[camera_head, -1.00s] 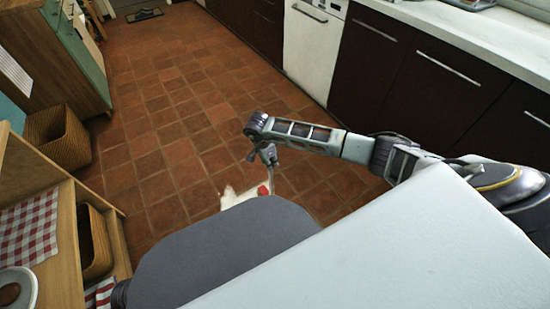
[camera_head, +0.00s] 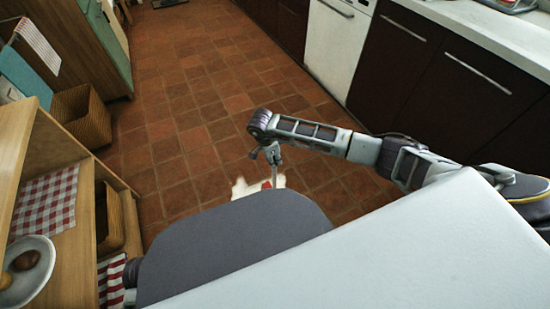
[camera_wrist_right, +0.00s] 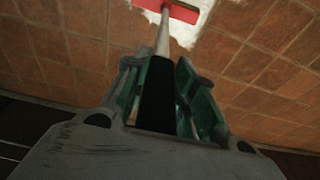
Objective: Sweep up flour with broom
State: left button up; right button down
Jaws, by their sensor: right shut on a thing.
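White flour (camera_head: 240,187) lies in an uneven patch on the tiled floor, its near part hidden behind my own grey body. It also shows at the top of the right wrist view (camera_wrist_right: 207,12). My right gripper (camera_head: 272,155) points down above the far side of the flour. In the right wrist view it is shut on the dark grip of a broom (camera_wrist_right: 163,38), with a pale shaft and a red head. The red head (camera_wrist_right: 182,11) is down at the flour; its red also shows in the head view (camera_head: 266,184). My left gripper is out of view.
Dark cabinets (camera_head: 425,80) and a white dishwasher (camera_head: 335,45) line the right side. A wooden shelf unit (camera_head: 60,130) with a checked cloth and a bowl stands at the left, wicker baskets (camera_head: 82,115) beside it. The tiled floor ahead is clear.

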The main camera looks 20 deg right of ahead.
jog(key=s+a+b, duration=0.1)
jog(key=a, duration=1)
jog(key=shift+s+a+f+b, duration=0.15)
jog(key=shift+a+f+b, duration=0.15)
jog(key=shift+a+b, duration=0.1)
jog(key=a+b, duration=0.4)
jog(key=a, duration=1)
jog(key=shift+s+a+r, duration=0.25)
jog(key=shift+s, duration=0.2)
jog(key=shift+d, duration=0.1)
